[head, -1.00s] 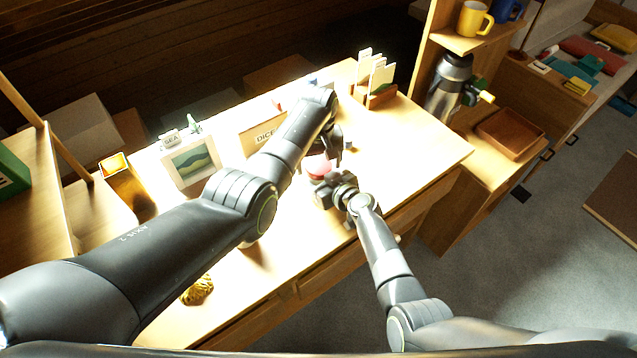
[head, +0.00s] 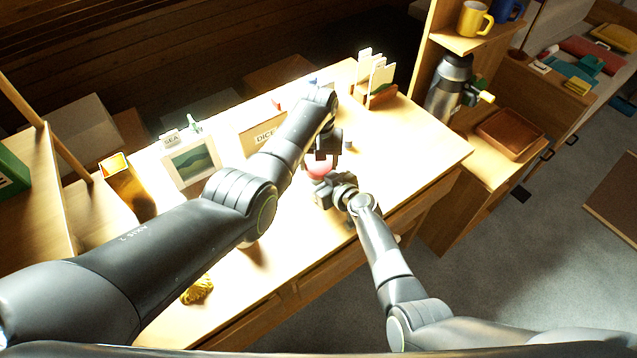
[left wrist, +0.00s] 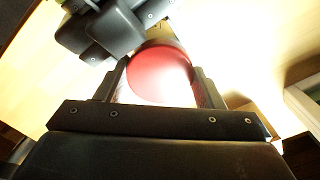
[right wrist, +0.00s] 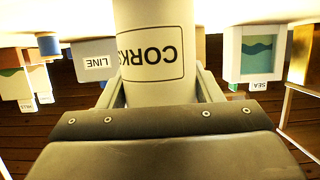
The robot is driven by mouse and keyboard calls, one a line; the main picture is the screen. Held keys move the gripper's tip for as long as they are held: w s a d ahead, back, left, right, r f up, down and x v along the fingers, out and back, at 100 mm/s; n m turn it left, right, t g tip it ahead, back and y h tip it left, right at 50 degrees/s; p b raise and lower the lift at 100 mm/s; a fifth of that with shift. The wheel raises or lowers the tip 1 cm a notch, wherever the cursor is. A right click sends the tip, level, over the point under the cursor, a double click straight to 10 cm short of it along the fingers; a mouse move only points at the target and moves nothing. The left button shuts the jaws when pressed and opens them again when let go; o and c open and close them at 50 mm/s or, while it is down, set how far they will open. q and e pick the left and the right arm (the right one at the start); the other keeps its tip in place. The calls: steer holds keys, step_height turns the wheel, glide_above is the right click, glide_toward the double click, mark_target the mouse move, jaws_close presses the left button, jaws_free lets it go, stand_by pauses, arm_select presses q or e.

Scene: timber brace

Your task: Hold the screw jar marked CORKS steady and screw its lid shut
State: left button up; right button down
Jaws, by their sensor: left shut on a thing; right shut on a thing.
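The jar (right wrist: 155,85) is a pale cylinder with a CORKS label, upside down in the right wrist view. My right gripper (head: 330,190) is shut on its body, a finger on each side. The red lid (left wrist: 160,75) is at the jar's top, and a little of the lid (head: 320,170) shows in the head view. My left gripper (head: 322,155) comes down from above and is shut around the lid. The jar's body is mostly hidden behind my grippers in the head view. I cannot tell how far the lid is threaded on.
A DICE box (head: 262,137), a framed picture (head: 192,163) and a card holder (head: 380,92) stand along the table's back. A gold lump (head: 197,290) lies near the front left. The table's right end (head: 420,150) is clear. A LINE box (right wrist: 95,62) shows in the right wrist view.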

arm_select(q)
steer(key=o, duration=1.1)
steer(key=shift+r, duration=2.25)
